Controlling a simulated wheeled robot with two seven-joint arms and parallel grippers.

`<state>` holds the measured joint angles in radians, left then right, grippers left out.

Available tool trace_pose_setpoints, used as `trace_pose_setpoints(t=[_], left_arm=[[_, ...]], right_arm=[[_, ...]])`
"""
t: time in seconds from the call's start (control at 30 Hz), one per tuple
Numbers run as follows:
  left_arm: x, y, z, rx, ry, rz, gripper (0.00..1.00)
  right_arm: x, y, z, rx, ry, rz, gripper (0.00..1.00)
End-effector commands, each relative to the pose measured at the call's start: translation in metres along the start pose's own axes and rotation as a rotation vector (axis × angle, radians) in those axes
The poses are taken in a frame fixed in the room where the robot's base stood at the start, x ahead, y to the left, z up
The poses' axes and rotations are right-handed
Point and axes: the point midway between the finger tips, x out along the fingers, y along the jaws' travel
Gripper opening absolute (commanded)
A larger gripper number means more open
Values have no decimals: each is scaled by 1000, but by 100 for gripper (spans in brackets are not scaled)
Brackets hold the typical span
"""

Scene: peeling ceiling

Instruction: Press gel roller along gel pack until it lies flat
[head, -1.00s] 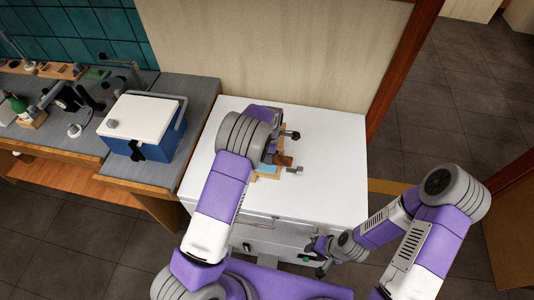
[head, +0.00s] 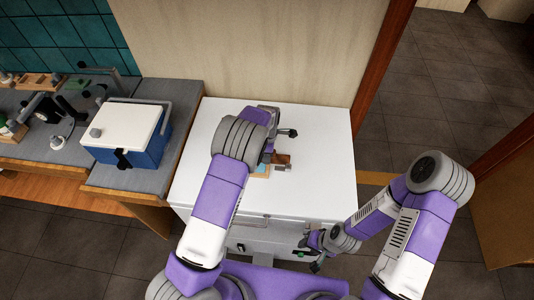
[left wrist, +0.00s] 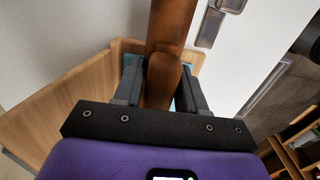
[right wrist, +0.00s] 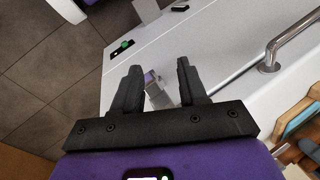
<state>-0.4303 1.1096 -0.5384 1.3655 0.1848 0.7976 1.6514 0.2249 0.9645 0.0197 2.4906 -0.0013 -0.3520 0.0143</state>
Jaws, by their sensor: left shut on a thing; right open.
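My left gripper (left wrist: 160,85) is shut on the gel roller's brown wooden handle (left wrist: 170,30), which stands between its fingers. In the head view the roller (head: 281,158) shows beside my left wrist, over the white cabinet top. The blue gel pack (head: 262,170) shows only partly, beneath my left arm, in a light wooden tray (left wrist: 45,105). Only slivers of blue-green show behind the fingers in the left wrist view, so I cannot tell how flat it lies or whether the roller touches it. My right gripper (right wrist: 158,80) is open and empty, low in front of the cabinet.
The white cabinet top (head: 320,180) is clear on its right side. A curved metal handle (right wrist: 285,45) is on its front, close to my right gripper. A blue cooler box with a white lid (head: 128,130) stands on the grey bench to the left.

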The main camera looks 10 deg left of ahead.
Motion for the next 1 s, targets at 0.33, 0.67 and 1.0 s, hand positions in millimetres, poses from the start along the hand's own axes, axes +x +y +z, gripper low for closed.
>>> trace_pose_setpoints(t=[0.33, 0.67, 1.0], left_arm=[[-47, 1, 0, 1, -1, 6, 0], [-65, 1, 0, 1, 0, 4, 0], [-64, 1, 0, 1, 0, 4, 0]], right_arm=[[-28, -11, 1, 0, 0, 0, 43], [-39, -15, 2, 0, 0, 0, 43], [-38, -14, 2, 0, 0, 0, 43]])
